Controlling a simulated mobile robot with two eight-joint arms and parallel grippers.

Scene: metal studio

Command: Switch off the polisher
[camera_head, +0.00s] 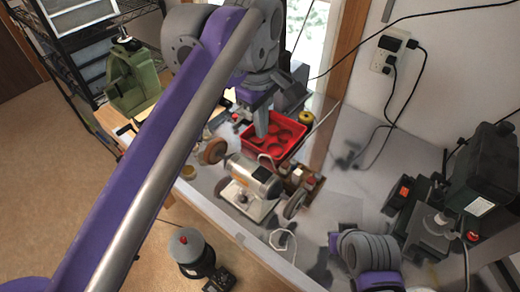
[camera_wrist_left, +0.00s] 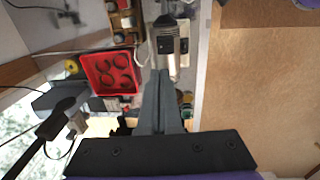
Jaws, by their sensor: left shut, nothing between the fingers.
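My left gripper (camera_head: 262,128) is shut and empty, pointing down behind the polisher, by the red tray. Its closed fingers (camera_wrist_left: 162,90) point towards the polisher in the wrist view. Part of my right arm shows at lower right; its gripper is out of view.
A red tray (camera_head: 289,138) with round pieces lies behind the polisher. A wooden block with small items (camera_head: 306,180) stands right of it. A dark green machine (camera_head: 436,225) is at the right. The grey bench (camera_head: 345,195) is fairly clear between them.

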